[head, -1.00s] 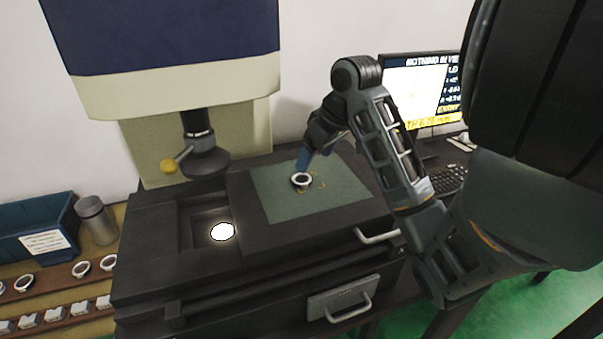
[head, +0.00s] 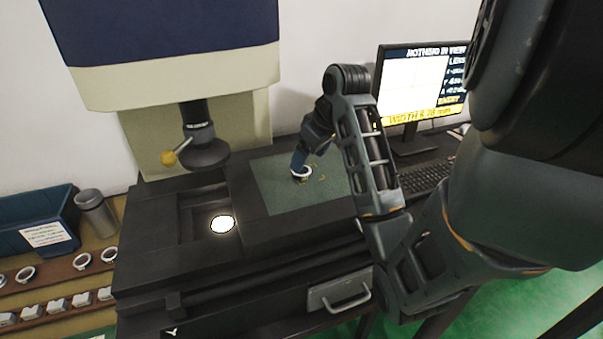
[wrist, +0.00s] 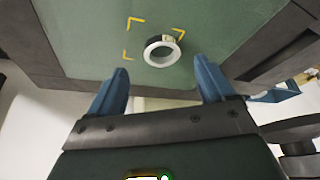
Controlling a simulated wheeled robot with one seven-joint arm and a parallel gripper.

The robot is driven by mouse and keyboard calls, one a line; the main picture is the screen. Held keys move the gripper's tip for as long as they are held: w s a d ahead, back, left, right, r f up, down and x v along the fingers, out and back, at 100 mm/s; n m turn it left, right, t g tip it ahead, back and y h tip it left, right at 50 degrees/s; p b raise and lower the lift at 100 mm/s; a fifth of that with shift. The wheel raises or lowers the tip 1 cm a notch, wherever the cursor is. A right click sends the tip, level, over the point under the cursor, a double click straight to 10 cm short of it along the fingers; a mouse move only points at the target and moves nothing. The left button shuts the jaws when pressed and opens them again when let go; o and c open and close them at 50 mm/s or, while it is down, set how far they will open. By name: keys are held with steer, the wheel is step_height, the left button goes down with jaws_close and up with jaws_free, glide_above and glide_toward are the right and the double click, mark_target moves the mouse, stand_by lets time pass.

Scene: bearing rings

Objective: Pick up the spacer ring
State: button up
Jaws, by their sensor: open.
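The spacer ring (wrist: 161,52) is white with a dark patch on its rim. It lies on the green mat (wrist: 93,30), partly inside yellow corner marks, in the wrist view. In the head view the ring (head: 301,173) shows on the mat (head: 272,192), just below my fingertips. My gripper (wrist: 163,70) is open and empty, with its two blue fingers apart. In the wrist view the ring lies beyond the gap between the fingertips, not between them. In the head view one blue finger overlaps the ring's upper edge; I cannot tell whether they touch.
A measuring machine with a lens column (head: 203,150) and a lit round spot (head: 222,224) stands left of the mat. A monitor (head: 420,88) and keyboard (head: 430,175) are at right. A blue bin (head: 38,225), a metal cylinder (head: 95,212) and several rings on a rack are at left.

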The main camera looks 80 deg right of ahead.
mark_target(304, 171)
steer(key=shift+b+x, duration=2.1)
steer(key=shift+w+a, duration=0.1)
steer(key=shift+a, duration=0.05)
steer(key=c, duration=1.2)
steer(key=shift+r, duration=0.2)
